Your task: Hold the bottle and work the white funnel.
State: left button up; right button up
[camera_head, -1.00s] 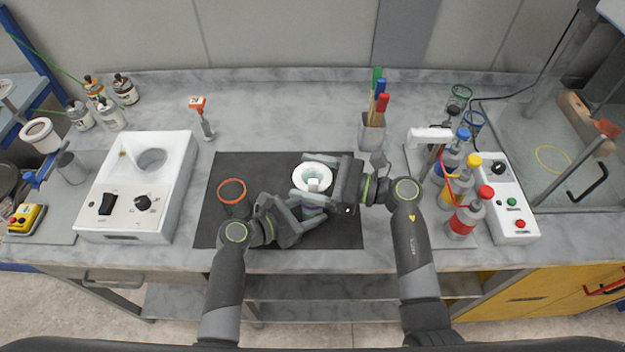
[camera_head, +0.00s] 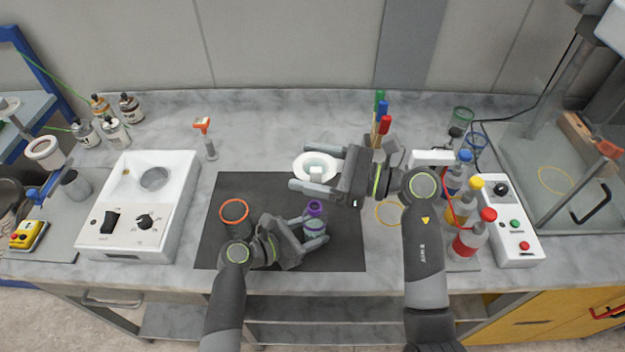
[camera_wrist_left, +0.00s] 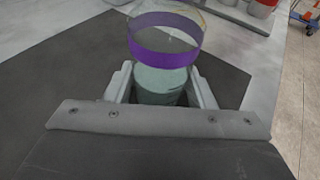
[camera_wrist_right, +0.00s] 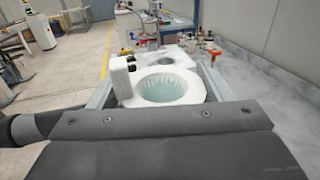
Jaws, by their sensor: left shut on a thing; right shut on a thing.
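The bottle (camera_head: 314,210), with a purple band at its neck, stands upright on the black mat (camera_head: 230,262). My left gripper (camera_head: 320,232) is shut around its body. In the left wrist view the clear, open top and purple band of the bottle (camera_wrist_left: 165,45) rise above the fingers. The white funnel (camera_head: 328,160) is held by my right gripper (camera_head: 313,169), apart from the bottle and behind it in the head view. In the right wrist view the funnel (camera_wrist_right: 194,92) sits between the fingers, its pale bluish bowl showing.
An orange-rimmed container (camera_head: 234,211) stands on the mat near my left wrist. A white machine (camera_head: 140,205) is at the left. Several colour-capped bottles (camera_head: 467,240) and a control box (camera_head: 512,225) are at the right.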

pick_arm(q)
jog(key=o, duration=1)
jog(key=v, duration=1.2)
jog(key=shift+r, duration=0.1)
jog(key=shift+s, duration=0.1)
